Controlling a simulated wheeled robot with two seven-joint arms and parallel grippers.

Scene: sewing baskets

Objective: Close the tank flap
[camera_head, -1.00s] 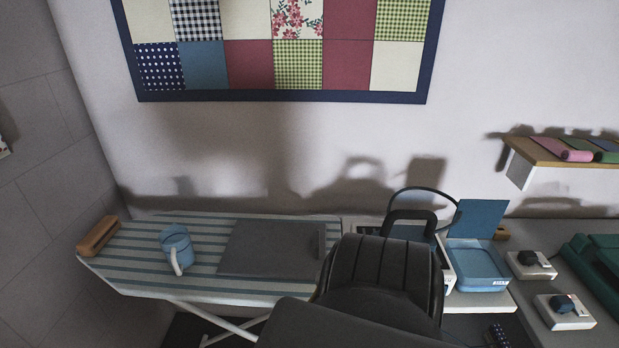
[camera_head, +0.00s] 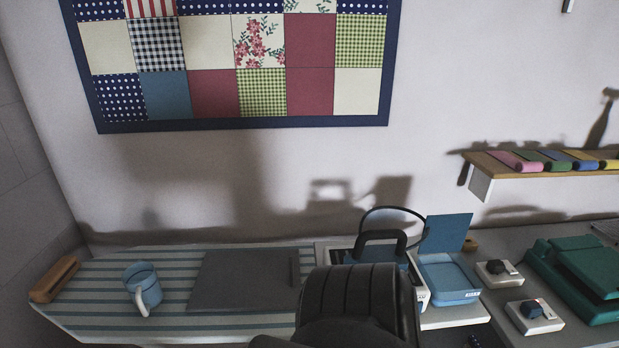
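The tank flap is a flat blue panel (camera_head: 449,233) standing upright at the back of an open blue tank (camera_head: 450,290), right of centre. The flap is open, and the tank's shallow inside is in view. Just left of them is a white appliance (camera_head: 326,251) with a black handle (camera_head: 382,236) and a dark looping cord. A large black ribbed arm part (camera_head: 360,300), which seems to be mine, hides the front of the appliance. Neither gripper's fingers are in view.
Two white boxes with dark knobs (camera_head: 535,316) and a green machine (camera_head: 585,265) stand right of the tank. A shelf (camera_head: 485,166) hangs above.

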